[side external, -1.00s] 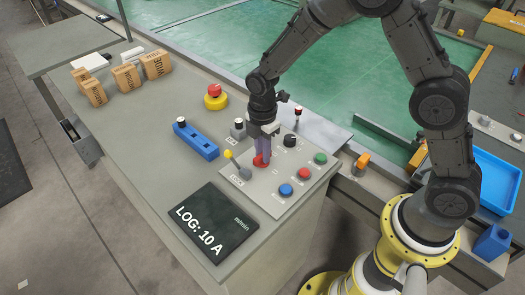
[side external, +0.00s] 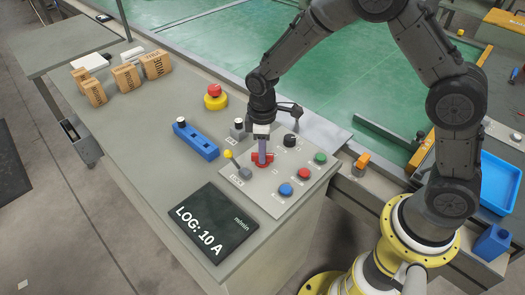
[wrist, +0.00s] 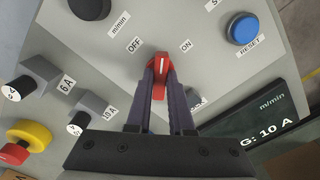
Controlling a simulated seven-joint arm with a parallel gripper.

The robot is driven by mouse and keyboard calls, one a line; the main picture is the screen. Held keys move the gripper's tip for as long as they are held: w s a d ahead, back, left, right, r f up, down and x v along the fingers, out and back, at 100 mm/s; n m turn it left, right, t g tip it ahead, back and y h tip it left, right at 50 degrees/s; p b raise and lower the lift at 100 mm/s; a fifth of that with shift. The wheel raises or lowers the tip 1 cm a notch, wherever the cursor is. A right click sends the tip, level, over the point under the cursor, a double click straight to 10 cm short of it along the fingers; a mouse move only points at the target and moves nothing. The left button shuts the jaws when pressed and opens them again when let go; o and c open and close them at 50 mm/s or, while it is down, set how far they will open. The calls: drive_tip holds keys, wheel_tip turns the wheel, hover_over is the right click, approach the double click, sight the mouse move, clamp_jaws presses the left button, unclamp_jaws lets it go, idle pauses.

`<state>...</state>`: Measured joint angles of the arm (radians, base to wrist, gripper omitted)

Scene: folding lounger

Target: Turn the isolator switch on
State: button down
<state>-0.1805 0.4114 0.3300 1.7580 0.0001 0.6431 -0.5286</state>
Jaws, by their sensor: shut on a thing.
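The isolator switch is a red rotary knob (wrist: 160,62) with a white pointer line, set on the grey control panel. In the wrist view its pointer lies between the OFF label (wrist: 135,44) and the ON label (wrist: 186,46). My gripper (wrist: 159,90) is shut on the red knob, one finger on each side. In the side external view my gripper (side external: 263,158) comes down from above, and the red knob (side external: 256,160) shows around the fingertips.
A black knob (side external: 290,140), a green button (side external: 320,157), a red button (side external: 303,173) and a blue button (side external: 286,189) stand close by. A dark display (side external: 213,223) reads LOG: 10 A.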

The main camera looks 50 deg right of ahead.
drive_tip(key=m, duration=0.4)
drive_tip(key=shift+m, duration=1.9)
drive_tip(key=shift+w+m, duration=0.1)
drive_tip(key=shift+m, duration=0.2)
drive_tip(key=c, duration=0.8)
unclamp_jaws()
wheel_tip(320, 180, up, 14)
